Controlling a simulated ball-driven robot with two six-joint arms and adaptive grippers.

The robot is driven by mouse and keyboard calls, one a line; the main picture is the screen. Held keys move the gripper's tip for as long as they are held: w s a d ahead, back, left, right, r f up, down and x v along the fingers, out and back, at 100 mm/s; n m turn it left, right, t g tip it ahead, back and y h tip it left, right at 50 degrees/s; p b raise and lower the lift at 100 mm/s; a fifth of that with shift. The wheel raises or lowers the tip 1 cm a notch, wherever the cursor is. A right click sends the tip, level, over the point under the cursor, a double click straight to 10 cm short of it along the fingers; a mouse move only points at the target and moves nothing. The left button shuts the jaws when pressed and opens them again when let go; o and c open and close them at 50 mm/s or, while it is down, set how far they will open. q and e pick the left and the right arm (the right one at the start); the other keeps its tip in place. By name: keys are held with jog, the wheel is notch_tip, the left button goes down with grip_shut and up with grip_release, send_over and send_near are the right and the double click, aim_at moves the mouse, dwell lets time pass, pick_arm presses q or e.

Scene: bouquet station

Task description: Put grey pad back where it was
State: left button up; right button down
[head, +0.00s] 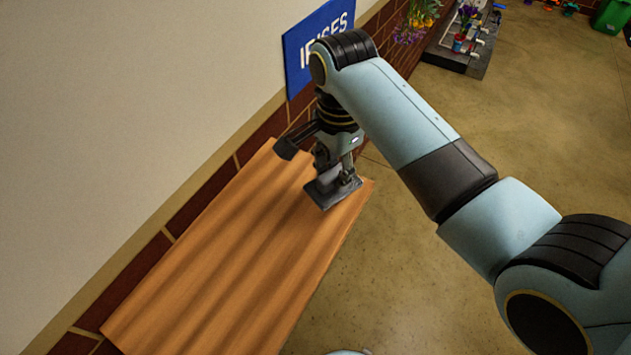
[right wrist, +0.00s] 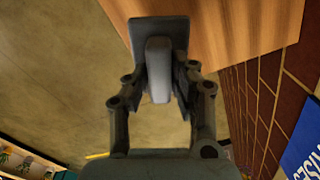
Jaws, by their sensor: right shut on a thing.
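The grey pad (head: 326,191) is a flat dark grey plate at the far end of the wooden board or table top (head: 225,260) in the head view. My right gripper (head: 334,172) is over it, pointing down. In the right wrist view the pad (right wrist: 140,32) has a raised lighter grip block, and my right gripper (right wrist: 158,88) is shut on that block. The pad overlaps the wood's edge in that view; I cannot tell whether it touches the wood. My left gripper is not in view.
A blue sign (head: 305,50) hangs on the wall just behind my right arm. A brick strip (head: 205,200) runs along the wall beside the wood. The wood is otherwise bare. Flowers (head: 415,22) and a dark bench (head: 455,58) stand farther back; open floor (head: 520,130) lies to the right.

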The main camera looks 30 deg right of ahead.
aim_at(317, 183)
jog(key=w+f, duration=0.1)
jog(key=w+a, duration=0.1)
jog(key=shift+w+a+f, duration=0.3)
jog(key=shift+w+f, duration=0.05)
jog(key=shift+f, duration=0.05)
jog(key=shift+w+a+f, duration=0.15)
jog(key=shift+w+f, duration=0.05)
jog(key=shift+f, duration=0.3)
notch_tip(317, 183, down, 3)
jog(key=shift+r, duration=0.15)
jog(key=shift+f, duration=0.3)
jog(key=shift+s, duration=0.15)
jog(key=c, duration=1.5)
grip_release()
jog(key=o, duration=0.4)
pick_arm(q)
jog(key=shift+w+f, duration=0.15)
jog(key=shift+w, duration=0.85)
